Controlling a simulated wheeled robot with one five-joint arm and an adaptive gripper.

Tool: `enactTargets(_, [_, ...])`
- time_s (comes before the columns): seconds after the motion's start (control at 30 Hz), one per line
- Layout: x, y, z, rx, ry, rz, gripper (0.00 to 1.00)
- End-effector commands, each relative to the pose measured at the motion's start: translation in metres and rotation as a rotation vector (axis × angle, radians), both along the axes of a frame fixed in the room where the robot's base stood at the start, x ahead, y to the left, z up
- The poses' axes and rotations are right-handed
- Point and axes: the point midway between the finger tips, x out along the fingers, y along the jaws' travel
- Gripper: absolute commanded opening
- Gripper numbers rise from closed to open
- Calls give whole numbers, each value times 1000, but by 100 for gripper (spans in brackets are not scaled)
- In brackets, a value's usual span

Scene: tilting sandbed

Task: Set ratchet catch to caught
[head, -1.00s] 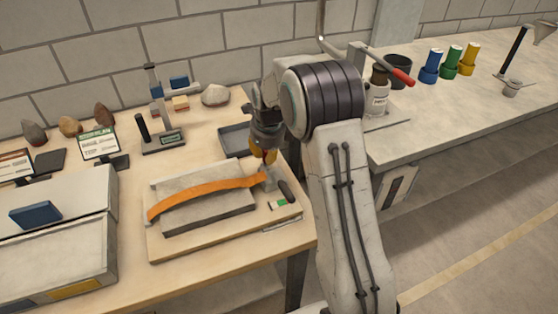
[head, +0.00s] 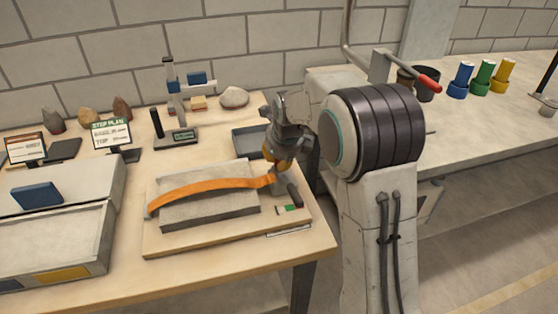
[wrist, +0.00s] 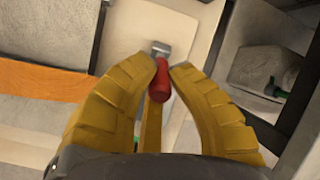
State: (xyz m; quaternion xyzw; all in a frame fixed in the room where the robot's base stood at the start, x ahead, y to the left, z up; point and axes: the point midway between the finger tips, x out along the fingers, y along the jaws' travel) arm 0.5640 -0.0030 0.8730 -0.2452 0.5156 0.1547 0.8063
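The ratchet catch shows in part at the right end of the orange strap (head: 215,187), on a wooden board (head: 185,238). In the wrist view, a red grip (wrist: 160,82) with a grey metal end (wrist: 161,48) lies between my yellow fingertips; I take it for the catch's lever. My gripper (head: 277,168) points down at the strap's right end and hides much of the catch. It also shows in the wrist view (wrist: 168,66), its fingertips drawn near each other around the red grip. A narrow gap shows at the right finger, and a firm hold cannot be told.
A dark handle (head: 294,195) and a green-and-white marker (head: 287,210) are just right of my gripper. A grey slab (head: 210,207) lies under the strap. A dark tray (head: 250,142) is behind. The board's front strip is clear.

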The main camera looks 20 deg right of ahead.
Motion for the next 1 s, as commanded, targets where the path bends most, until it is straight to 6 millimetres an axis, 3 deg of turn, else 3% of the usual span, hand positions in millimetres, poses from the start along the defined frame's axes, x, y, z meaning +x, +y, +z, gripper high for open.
enactTargets(0.3, [-3, -1, -4, 0, 13, -1, 43])
enactTargets(0.67, [-5, 0, 1, 0, 13, 0, 43])
enactTargets(1.0, [-19, 0, 39, 0, 2, 0, 43])
